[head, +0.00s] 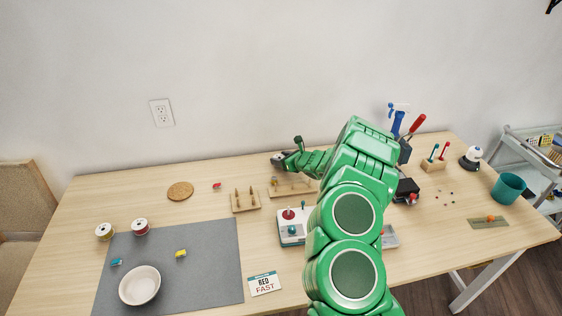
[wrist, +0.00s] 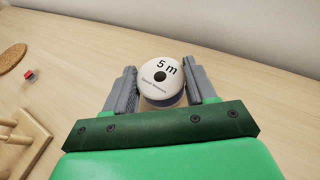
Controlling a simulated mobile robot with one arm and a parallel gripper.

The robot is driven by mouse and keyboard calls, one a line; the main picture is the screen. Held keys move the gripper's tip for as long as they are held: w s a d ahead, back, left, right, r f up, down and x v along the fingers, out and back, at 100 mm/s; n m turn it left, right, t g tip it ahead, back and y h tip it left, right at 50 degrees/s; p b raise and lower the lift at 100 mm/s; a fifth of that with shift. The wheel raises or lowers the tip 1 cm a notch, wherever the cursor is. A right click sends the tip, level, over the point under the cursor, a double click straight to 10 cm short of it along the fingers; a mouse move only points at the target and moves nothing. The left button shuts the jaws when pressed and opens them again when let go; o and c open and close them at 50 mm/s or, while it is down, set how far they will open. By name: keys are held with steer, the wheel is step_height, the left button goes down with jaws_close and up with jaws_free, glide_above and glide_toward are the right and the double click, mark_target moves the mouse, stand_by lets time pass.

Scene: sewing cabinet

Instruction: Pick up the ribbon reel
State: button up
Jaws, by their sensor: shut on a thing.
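A ribbon reel (wrist: 161,74) with a white round top, marked "5 m" and with a dark centre hole, shows in the wrist view between the two grey fingers. My gripper (wrist: 161,90) is shut on it, one finger on each side. In the head view my gripper (head: 281,160) is at the back of the table, near the wall, and the reel can hardly be made out there. I cannot tell whether the reel touches the table.
Wooden peg stands (head: 246,201) are near the gripper, with a cork disc (head: 180,191) and a small red item (head: 217,185) to the left. Two spools (head: 140,226) and a white bowl (head: 140,285) are by the grey mat (head: 212,262). My arm hides part of the table.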

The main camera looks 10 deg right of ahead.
steer(key=s+r, duration=1.2)
steer(key=s, duration=0.2)
steer(key=s+a+r+n+g+y, duration=0.1)
steer(key=s+a+n+g+y, duration=0.2)
steer(key=a, duration=0.7)
steer(key=s+a+n+g+y, duration=0.15)
steer(key=s+a, duration=0.35)
steer(key=a, duration=0.5)
steer(key=s+a+n+g+y, duration=0.2)
steer(key=s+a+n+g, duration=0.4)
steer(key=s+a, duration=0.6)
glide_above(186, 224)
steer(key=s, duration=0.1)
steer(key=shift+h, duration=0.25)
steer(key=f, duration=0.9)
steer(key=shift+s+d+f, duration=0.1)
steer(key=shift+d, duration=0.25)
steer(key=shift+w+a+f, duration=0.25)
steer(key=shift+w+f, duration=0.25)
steer(key=shift+f, duration=0.15)
steer(key=shift+w+f, duration=0.1)
steer(key=shift+f, duration=1.5)
steer(key=shift+f, duration=0.1)
